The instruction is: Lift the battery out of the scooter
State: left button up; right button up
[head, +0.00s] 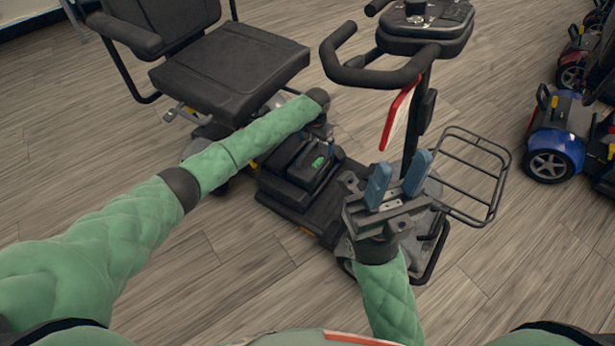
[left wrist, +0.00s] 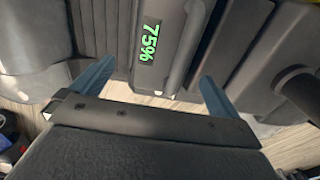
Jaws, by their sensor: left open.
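The scooter's battery (head: 303,172) is a dark box with a small green display, sitting low in the scooter base between seat and steering column. In the left wrist view the battery (left wrist: 172,62) fills the middle top, with a green "75%" readout and a raised grip bar beside it. My left gripper (head: 323,138) is just above the battery, partly hidden by its own wrist. In the left wrist view its blue fingers (left wrist: 157,75) are spread, the display and grip bar between them. Contact cannot be told. My right gripper (head: 402,165) is open and empty, fingers up, in front of the column.
The scooter's black seat (head: 230,68) is at the upper left. The handlebar (head: 375,72) and a wire basket (head: 468,175) are on the right. A blue scooter (head: 557,135) stands at the far right. Wooden floor (head: 250,265) is clear in front.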

aim_at(312, 158)
pick_arm(q)
jog(key=shift+a+f, duration=0.3)
jog(key=shift+f, duration=0.3)
jog(key=shift+s+a+f+b, duration=0.15)
jog(key=shift+f+b, duration=0.5)
jog(key=shift+f, duration=1.1)
jog(key=shift+s+a+f+b, duration=0.15)
jog(key=shift+f+b, duration=0.5)
jog(key=shift+f, duration=1.05)
jog(key=c, duration=1.4)
jog(key=shift+w+r, duration=0.1)
jog(key=shift+c, duration=1.4)
jog(key=shift+r, duration=0.1)
